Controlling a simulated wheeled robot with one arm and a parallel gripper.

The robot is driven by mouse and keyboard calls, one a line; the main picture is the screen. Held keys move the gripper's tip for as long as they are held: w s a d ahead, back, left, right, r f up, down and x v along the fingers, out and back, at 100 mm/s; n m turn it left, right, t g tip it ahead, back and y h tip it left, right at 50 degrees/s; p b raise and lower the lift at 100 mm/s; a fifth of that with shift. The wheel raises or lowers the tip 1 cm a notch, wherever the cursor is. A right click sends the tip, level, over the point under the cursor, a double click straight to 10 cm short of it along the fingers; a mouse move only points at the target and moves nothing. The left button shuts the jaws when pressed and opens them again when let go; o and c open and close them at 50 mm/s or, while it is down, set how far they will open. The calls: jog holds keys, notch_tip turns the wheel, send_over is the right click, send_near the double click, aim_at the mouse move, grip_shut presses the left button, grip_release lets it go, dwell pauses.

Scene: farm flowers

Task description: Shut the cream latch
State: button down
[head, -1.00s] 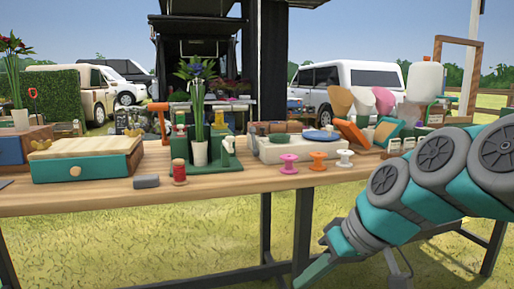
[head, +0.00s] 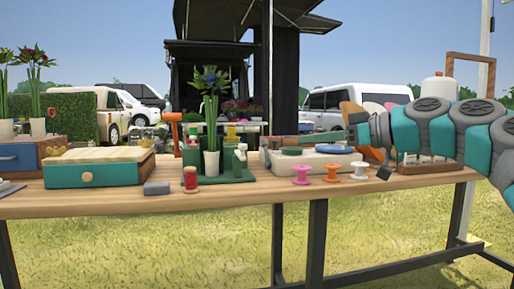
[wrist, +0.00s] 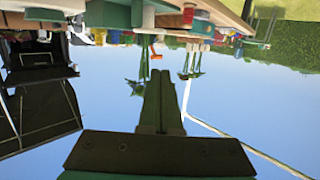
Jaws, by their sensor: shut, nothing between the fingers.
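A small cream piece (head: 240,161) on the right side of the green stand (head: 222,180) may be the cream latch; it is too small to tell whether it is open or shut. My gripper (head: 302,140) reaches in from the right, shut and empty, pointing left above the white box (head: 322,163). It appears apart from the green stand. In the wrist view, which is upside down, the closed fingers of my gripper (wrist: 160,75) point towards the table items, with sky around them.
Pink (head: 301,174), orange (head: 332,172) and white spools stand along the table's front edge, with a red spool (head: 190,180) further left. A potted flower (head: 211,130) rises at the stand. A teal drawer box (head: 98,168) is at left. The front table strip (head: 250,196) is mostly clear.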

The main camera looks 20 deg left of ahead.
aim_at(240, 149)
jog(key=shift+a, duration=0.1)
jog(key=x, duration=1.4)
